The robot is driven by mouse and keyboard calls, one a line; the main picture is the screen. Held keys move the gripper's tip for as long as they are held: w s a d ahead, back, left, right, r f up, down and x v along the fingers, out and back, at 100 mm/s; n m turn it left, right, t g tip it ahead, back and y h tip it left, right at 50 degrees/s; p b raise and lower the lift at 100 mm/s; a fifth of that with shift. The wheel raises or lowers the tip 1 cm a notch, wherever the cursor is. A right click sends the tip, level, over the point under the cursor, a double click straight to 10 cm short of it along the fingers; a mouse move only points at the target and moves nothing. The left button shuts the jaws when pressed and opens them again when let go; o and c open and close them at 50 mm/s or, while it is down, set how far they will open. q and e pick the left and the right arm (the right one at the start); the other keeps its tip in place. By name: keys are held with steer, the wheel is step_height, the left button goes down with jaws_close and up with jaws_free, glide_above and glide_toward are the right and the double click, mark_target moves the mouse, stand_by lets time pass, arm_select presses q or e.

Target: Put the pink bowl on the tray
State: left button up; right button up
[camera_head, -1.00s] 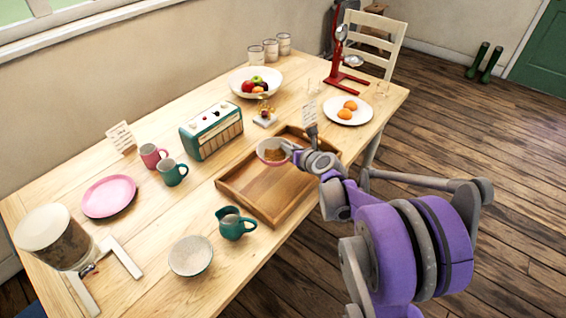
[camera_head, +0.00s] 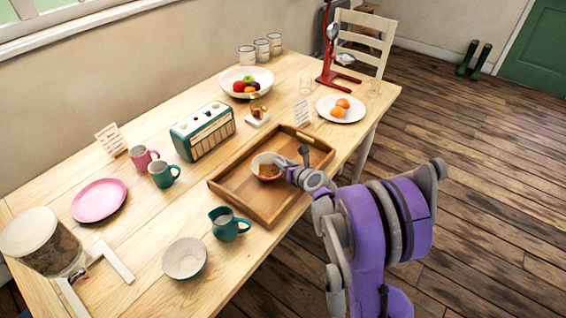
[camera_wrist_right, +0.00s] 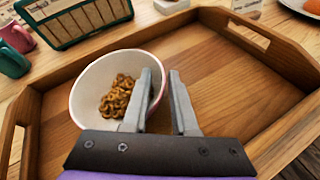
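The pink bowl (camera_head: 265,172), pink outside and pale inside, holds brown pretzel-like snacks. It appears to rest upright on the wooden tray (camera_head: 232,194), towards its back left part. In the right wrist view the bowl (camera_wrist_right: 88,88) stands within the walls of the tray (camera_wrist_right: 235,85). My right gripper (camera_head: 294,161) is at the bowl's right side. Its fingers (camera_wrist_right: 163,88) are apart, one over the inside of the bowl and one outside over the tray floor, with a gap at the rim. My left gripper is not in view.
A teal jug (camera_head: 229,223) and a speckled bowl (camera_head: 184,258) stand in front of the tray. A teal radio (camera_head: 203,131), mugs (camera_head: 163,174) and a pink plate (camera_head: 99,200) are to the left. A plate with orange fruit (camera_head: 341,109) is behind. The tray's right part is free.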

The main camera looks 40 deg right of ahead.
steer(key=o, duration=0.3)
steer(key=shift+r, duration=0.3)
steer(key=p+v, duration=0.1)
steer(key=v, duration=1.1)
steer(key=shift+f, duration=0.15)
